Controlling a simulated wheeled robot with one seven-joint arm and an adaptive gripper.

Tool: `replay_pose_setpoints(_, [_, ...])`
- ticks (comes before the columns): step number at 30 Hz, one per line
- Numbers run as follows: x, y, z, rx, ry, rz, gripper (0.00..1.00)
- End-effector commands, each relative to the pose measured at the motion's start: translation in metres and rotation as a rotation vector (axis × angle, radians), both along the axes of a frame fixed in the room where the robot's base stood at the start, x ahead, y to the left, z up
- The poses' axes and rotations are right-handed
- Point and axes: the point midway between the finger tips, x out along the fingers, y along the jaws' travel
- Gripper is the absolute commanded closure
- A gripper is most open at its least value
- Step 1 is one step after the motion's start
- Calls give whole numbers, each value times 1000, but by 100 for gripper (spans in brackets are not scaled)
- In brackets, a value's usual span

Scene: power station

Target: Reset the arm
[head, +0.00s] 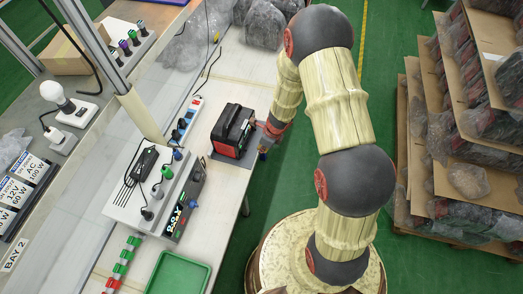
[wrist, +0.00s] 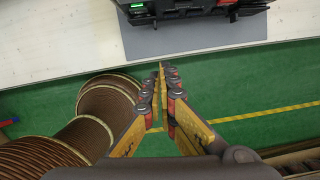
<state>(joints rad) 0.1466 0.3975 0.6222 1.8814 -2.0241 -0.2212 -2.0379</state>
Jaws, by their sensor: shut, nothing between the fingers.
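My arm (head: 337,110) rises from its round base and bends over toward the workbench (head: 233,176). My gripper (head: 265,146) is at the bench's right edge, close beside a black and red power unit (head: 232,130). In the wrist view my gripper (wrist: 162,66) is shut and empty, its fingers pointing at the bench edge. The power unit's lower front (wrist: 190,10) shows at the top of that view, on a grey mat (wrist: 160,40). Whether the fingertips touch anything is not clear, but a gap to the unit shows in the wrist view.
A green tray (head: 180,274), a power strip (head: 186,118) and a board with plugs and a black box (head: 160,190) lie on the bench. A lamp (head: 56,96) stands at left. Shelves of wrapped goods (head: 460,130) stand at right. Green floor lies between.

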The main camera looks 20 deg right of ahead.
Motion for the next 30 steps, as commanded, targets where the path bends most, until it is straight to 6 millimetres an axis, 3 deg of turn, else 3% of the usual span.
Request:
replay_pose_setpoints(6, [-5, -8, 39, -1, -1, -2, 100])
replay_pose_setpoints(12, [-8, -12, 58, -1, -1, 0, 100])
replay_pose_setpoints(24, [-9, -13, 60, 2, 4, -21, 100])
replay_pose_setpoints(28, [-6, -20, 60, -2, 10, -147, 100])
replay_pose_setpoints(30, [1, -31, 60, -10, 5, -307, 100])
